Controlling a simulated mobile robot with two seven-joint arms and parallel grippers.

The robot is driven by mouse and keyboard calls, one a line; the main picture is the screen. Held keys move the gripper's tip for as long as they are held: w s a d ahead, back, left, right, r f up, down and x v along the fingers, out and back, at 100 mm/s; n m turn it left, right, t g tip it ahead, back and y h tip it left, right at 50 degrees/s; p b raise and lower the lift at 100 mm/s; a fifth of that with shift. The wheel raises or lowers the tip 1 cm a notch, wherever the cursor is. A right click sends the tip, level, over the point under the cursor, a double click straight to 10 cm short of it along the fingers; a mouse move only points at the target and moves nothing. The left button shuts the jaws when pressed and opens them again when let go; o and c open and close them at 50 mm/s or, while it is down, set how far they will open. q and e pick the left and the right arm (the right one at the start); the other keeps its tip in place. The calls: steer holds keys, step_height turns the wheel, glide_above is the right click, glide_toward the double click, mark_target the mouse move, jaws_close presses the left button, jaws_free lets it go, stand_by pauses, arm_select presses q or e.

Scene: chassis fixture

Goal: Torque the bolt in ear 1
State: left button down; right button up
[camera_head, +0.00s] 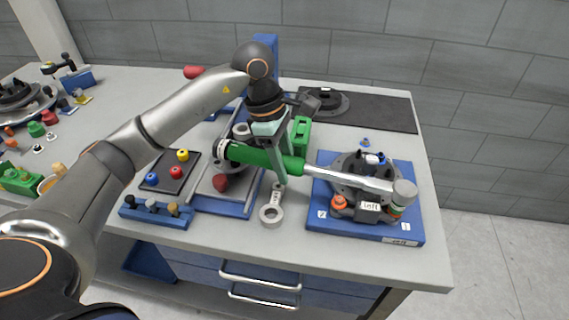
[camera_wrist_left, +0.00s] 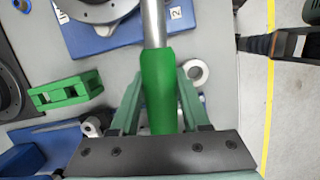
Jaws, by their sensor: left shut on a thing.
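My left gripper (camera_head: 279,172) is shut on the green handle (camera_head: 240,154) of a torque wrench; the handle also shows between the fingers in the left wrist view (camera_wrist_left: 160,88). The wrench's silver shaft (camera_head: 345,179) reaches right, across the round dark chassis part (camera_head: 348,165) on a blue base plate (camera_head: 318,188). Its grey cylindrical head (camera_head: 404,192) stands over the right front ear, above a green ring (camera_head: 395,211). The head hides any bolt there; I cannot tell whether it is seated. An orange-red ring (camera_head: 338,202) marks the left front ear. I cannot read which ear is 1.
A grey ring-ended part (camera_head: 271,214) lies left of the base plate. A green block (camera_head: 301,134) stands behind the wrench. A dark tray (camera_head: 168,172) with coloured pieces is at left. A dark shape (camera_wrist_left: 280,45), apparently my right arm's end, shows beyond the table edge.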

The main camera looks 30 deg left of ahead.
arm_select(q)
steer(key=shift+w, duration=0.1)
steer(key=shift+r, duration=0.4)
stand_by(0.3)
steer(key=shift+w+r+p, duration=0.1)
steer(key=shift+r+p, duration=0.65)
steer(key=shift+r, duration=0.1)
